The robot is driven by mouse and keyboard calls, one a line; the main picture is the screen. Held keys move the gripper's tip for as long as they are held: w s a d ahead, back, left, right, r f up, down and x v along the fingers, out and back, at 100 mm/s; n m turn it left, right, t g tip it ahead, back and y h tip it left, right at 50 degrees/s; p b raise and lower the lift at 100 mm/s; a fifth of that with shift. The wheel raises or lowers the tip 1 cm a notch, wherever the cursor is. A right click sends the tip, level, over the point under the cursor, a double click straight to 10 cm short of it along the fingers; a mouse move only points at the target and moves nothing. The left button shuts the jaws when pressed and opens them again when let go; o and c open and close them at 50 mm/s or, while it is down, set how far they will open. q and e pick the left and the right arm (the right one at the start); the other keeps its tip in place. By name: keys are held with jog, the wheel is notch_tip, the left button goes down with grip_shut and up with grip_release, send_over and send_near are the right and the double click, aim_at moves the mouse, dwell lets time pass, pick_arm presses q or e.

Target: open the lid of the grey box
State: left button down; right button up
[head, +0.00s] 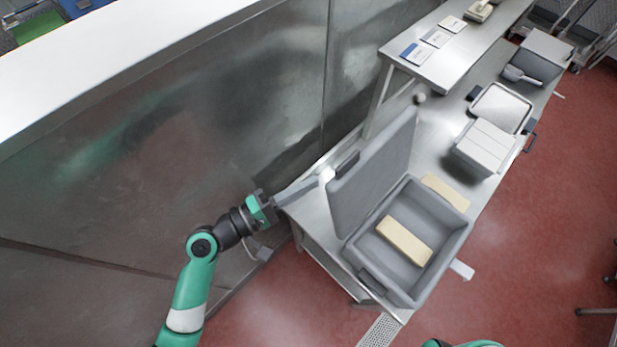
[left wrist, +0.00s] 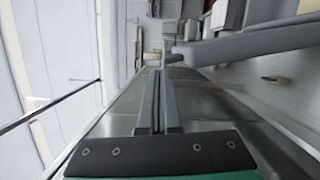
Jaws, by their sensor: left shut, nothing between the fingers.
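The grey box (head: 452,245) stands on the near end of the steel table. Its grey lid (head: 378,170) is raised and stands steeply tilted along the box's left side, leaving the box open. A cream block (head: 405,241) lies inside. My left gripper (head: 322,178) is shut and empty, on the outer side of the lid, with its tips close to the lid's edge. I cannot tell whether they touch. In the left wrist view the shut fingers (left wrist: 158,100) point along the table, and a grey panel, likely the lid (left wrist: 255,42), is to their right.
Another cream block (head: 446,192) lies beside the box. A pale container (head: 485,147), a tray (head: 502,108) and a grey bin with a scoop (head: 541,57) stand farther along the table. A raised shelf (head: 450,62) runs behind. A metal wall (head: 200,130) is close on the left.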

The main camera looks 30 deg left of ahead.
pick_arm(q)
jog(key=shift+s+a, duration=0.2)
jog(key=shift+s, duration=0.15)
jog(key=shift+w, duration=0.1)
